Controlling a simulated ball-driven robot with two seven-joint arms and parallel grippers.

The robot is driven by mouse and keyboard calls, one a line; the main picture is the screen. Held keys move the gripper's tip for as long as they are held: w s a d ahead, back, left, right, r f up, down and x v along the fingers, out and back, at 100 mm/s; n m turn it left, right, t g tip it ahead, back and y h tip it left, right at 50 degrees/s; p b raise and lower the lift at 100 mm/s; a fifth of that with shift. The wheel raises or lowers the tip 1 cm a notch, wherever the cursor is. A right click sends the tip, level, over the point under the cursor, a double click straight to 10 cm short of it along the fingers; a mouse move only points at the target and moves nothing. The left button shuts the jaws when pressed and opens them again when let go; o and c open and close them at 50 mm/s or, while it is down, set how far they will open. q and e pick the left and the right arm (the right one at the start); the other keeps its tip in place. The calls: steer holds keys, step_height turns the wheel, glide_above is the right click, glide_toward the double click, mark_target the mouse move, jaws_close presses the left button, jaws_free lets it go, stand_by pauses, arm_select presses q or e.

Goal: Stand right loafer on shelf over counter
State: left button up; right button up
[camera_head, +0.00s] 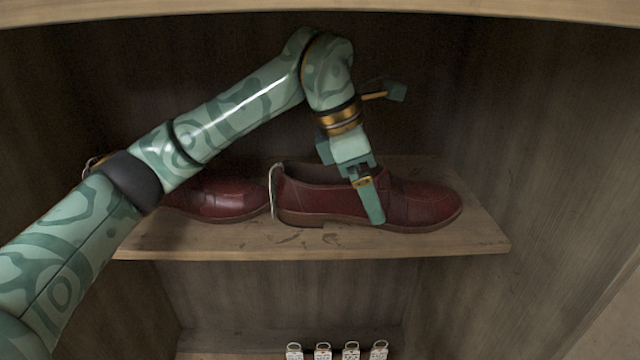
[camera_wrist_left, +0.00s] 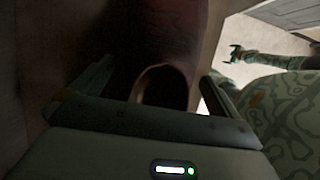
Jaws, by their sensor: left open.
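A dark red loafer (camera_head: 425,205) stands upright on the wooden shelf (camera_head: 440,245), toe to the right. My left gripper (camera_head: 376,203) is over it from above, with one finger down along its near side; the far finger is hidden. In the left wrist view the loafer's opening (camera_wrist_left: 162,88) lies between the two spread fingers of the gripper (camera_wrist_left: 158,76). I cannot tell whether the fingers touch it. A second dark red loafer (camera_head: 225,198) stands to the left on the same shelf, partly hidden behind my left arm.
A pale tag or loop (camera_head: 273,190) hangs at the heel of the nearer-to-gripper loafer. Several small tagged items (camera_head: 337,352) are below the shelf. A cabinet wall (camera_head: 560,150) closes the right side. My right arm's gripper (camera_wrist_left: 236,53) shows small in the left wrist view.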

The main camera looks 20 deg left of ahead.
mark_target(283, 178)
arm_select(q)
steer(key=s+a+b, duration=0.1)
steer(key=a, duration=0.2)
steer(key=s+a+b, duration=0.1)
steer(key=s+a, duration=0.1)
steer(key=a, duration=0.2)
steer(key=s+a+r+b, duration=0.1)
steer(key=s+a, duration=0.1)
steer(key=a, duration=0.2)
steer(key=shift+a, duration=0.15)
steer(key=shift+w+a, duration=0.1)
